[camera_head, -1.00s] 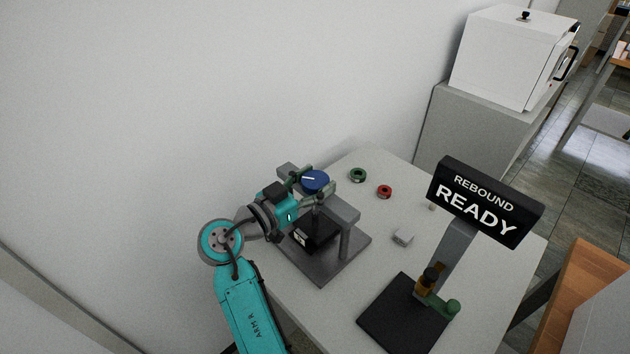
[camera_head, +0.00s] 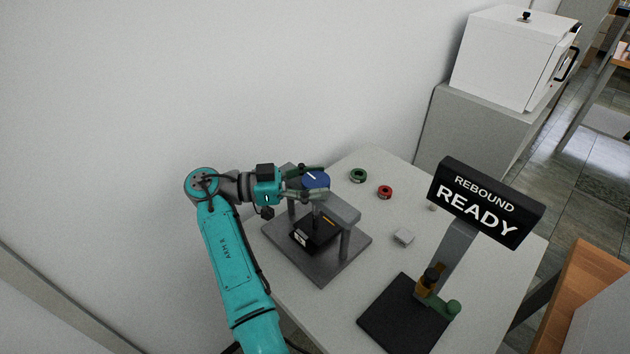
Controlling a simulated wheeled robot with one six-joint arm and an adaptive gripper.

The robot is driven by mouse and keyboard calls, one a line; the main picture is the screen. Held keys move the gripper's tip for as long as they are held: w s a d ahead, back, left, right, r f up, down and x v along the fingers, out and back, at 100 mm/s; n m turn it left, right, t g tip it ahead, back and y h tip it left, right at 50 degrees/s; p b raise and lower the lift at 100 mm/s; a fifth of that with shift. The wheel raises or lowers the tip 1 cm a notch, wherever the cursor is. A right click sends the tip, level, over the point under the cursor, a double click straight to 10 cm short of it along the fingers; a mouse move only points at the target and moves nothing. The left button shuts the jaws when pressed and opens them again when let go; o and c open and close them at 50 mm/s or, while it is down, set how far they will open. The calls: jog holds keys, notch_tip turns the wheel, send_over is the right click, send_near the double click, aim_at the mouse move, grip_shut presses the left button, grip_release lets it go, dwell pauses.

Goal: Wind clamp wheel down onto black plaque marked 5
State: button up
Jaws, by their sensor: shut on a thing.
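The blue clamp wheel (camera_head: 316,181) with a white mark sits on top of the grey press (camera_head: 345,208). My gripper (camera_head: 313,181) reaches it from the left, with its fingers on either side of the rim, shut on the wheel. The black plaque (camera_head: 312,236) lies on the press base under the crossbar, below the screw. A white label with a mark shows on its front face, too small to read surely. I cannot tell whether the screw's foot touches the plaque.
A green ring (camera_head: 358,176), a red ring (camera_head: 385,192) and a small grey block (camera_head: 403,237) lie on the table. The wall is close behind.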

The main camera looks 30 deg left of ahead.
aim_at(315, 180)
jog(key=shift+f, duration=0.1)
dwell(0.3)
jog(key=o, duration=1.2)
jog(key=shift+c, duration=0.2)
notch_tip(315, 180, up, 10)
jog(key=shift+r, duration=0.1)
